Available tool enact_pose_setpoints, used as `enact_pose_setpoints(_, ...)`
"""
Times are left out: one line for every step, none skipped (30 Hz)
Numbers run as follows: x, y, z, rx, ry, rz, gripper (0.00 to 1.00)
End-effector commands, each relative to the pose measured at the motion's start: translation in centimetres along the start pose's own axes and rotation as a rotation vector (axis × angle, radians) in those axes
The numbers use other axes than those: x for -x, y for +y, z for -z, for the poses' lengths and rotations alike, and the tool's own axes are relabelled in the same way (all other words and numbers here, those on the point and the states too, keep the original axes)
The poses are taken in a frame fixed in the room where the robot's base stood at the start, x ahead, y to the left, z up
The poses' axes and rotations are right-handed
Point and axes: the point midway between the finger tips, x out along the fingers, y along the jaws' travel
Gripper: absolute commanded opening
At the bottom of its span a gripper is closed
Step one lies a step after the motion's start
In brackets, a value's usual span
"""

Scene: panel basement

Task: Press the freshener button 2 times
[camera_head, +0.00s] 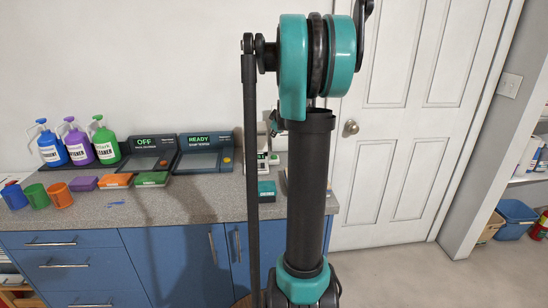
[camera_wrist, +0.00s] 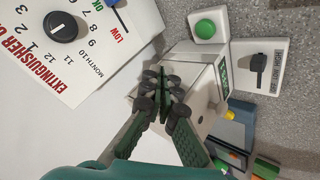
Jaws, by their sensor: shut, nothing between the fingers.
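In the wrist view a round green button (camera_wrist: 205,28) sits on a small white square base on the grey counter. No freshener label is readable on it. My gripper (camera_wrist: 163,84) is shut and empty, with its fingertips in front of a white box-shaped device (camera_wrist: 205,72) with a dark green display strip. The button lies above and to the right of the fingertips in that view, apart from them. Whether the fingertips touch the white device cannot be told. In the head view my arm hides the gripper and much of this area.
A white extinguisher panel (camera_wrist: 85,40) with a black dial and a HIGH/MID/OFF lever plate (camera_wrist: 257,68) flank the gripper. In the head view, pump bottles (camera_head: 78,145), cups (camera_head: 60,195) and two consoles (camera_head: 203,152) stand on the counter (camera_head: 185,198), left of my arm.

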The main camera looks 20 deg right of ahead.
Motion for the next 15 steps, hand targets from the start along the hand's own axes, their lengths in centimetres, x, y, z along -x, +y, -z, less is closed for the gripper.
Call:
enact_pose_setpoints(-0.5, -0.3, -0.3, 0.000, 0.000, 0.000, 0.00)
enact_pose_setpoints(-0.8, -0.5, -0.6, 0.000, 0.000, 0.000, 0.00)
enact_pose_setpoints(-1.1, -0.8, -0.8, 0.000, 0.000, 0.000, 0.00)
enact_pose_setpoints(-1.5, -1.0, -1.0, 0.000, 0.000, 0.000, 0.00)
enact_pose_setpoints(-1.7, -1.2, -1.2, 0.000, 0.000, 0.000, 0.00)
enact_pose_setpoints(-2.1, -1.5, -1.5, 0.000, 0.000, 0.000, 0.00)
enact_pose_setpoints(-2.4, -1.7, -1.7, 0.000, 0.000, 0.000, 0.00)
enact_pose_setpoints(-2.7, -1.9, -1.9, 0.000, 0.000, 0.000, 0.00)
enact_pose_setpoints(-3.0, -2.2, -2.2, 0.000, 0.000, 0.000, 0.00)
enact_pose_setpoints(-3.2, -2.4, -2.4, 0.000, 0.000, 0.000, 0.00)
enact_pose_setpoints(-3.5, -2.5, -2.5, 0.000, 0.000, 0.000, 0.00)
enact_pose_setpoints(-3.8, -2.7, -2.7, 0.000, 0.000, 0.000, 0.00)
enact_pose_setpoints(-4.0, -2.9, -2.9, 0.000, 0.000, 0.000, 0.00)
enact_pose_setpoints(-4.2, -3.0, -3.0, 0.000, 0.000, 0.000, 0.00)
enact_pose_setpoints(-4.4, -3.1, -3.1, 0.000, 0.000, 0.000, 0.00)
